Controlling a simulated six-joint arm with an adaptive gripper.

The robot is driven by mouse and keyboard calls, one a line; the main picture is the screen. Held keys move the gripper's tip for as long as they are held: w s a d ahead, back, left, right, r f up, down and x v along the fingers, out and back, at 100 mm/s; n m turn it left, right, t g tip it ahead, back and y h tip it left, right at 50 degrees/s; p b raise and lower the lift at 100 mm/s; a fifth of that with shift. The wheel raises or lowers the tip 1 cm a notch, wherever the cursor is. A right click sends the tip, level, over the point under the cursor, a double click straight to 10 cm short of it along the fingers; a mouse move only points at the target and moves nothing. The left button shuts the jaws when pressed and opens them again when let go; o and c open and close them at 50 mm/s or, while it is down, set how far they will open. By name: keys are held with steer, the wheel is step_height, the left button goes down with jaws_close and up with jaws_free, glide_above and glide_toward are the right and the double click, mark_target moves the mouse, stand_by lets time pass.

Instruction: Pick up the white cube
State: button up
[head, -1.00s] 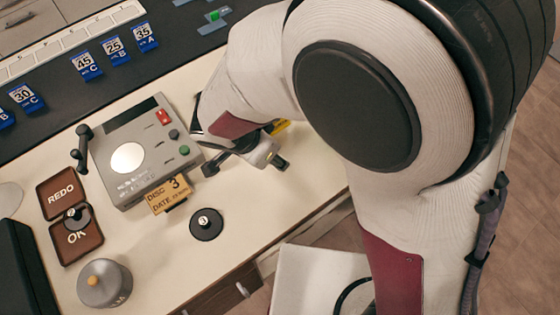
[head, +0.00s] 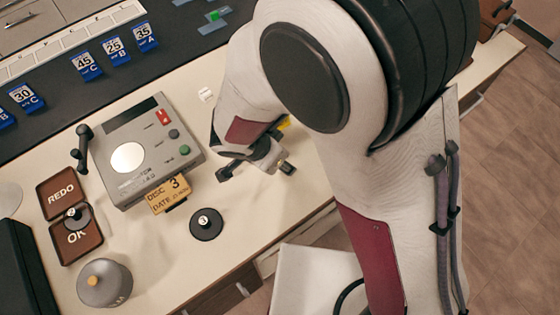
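A small white cube (head: 206,95) lies on the cream worktop, behind the grey device's right back corner and close to the left of my arm. My gripper (head: 256,170) is in front of the cube and to its right, over the worktop right of the grey device. Its two dark fingertips are spread apart with nothing visible between them. The cube is apart from the gripper. Part of a yellow thing (head: 284,122) shows behind my gripper, mostly hidden by my arm.
A black disc (head: 206,224) lies nearer. Blue number tags (head: 86,66) stand on the dark back strip. A round grey weight (head: 104,283) stands front left.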

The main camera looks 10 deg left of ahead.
steer(key=c, duration=1)
steer(key=shift+r, duration=0.15)
steer(key=shift+r, duration=1.4)
steer(key=shift+s+a+r, duration=0.1)
steer(key=shift+r, duration=0.15)
steer(key=s+a, duration=0.3)
steer(key=s, duration=0.2)
steer(key=s+a, duration=0.3)
steer(key=s, duration=0.2)
steer(key=s+a, duration=0.3)
steer(key=s, duration=0.1)
steer(key=shift+s+a, duration=0.35)
steer(key=shift+s, duration=0.05)
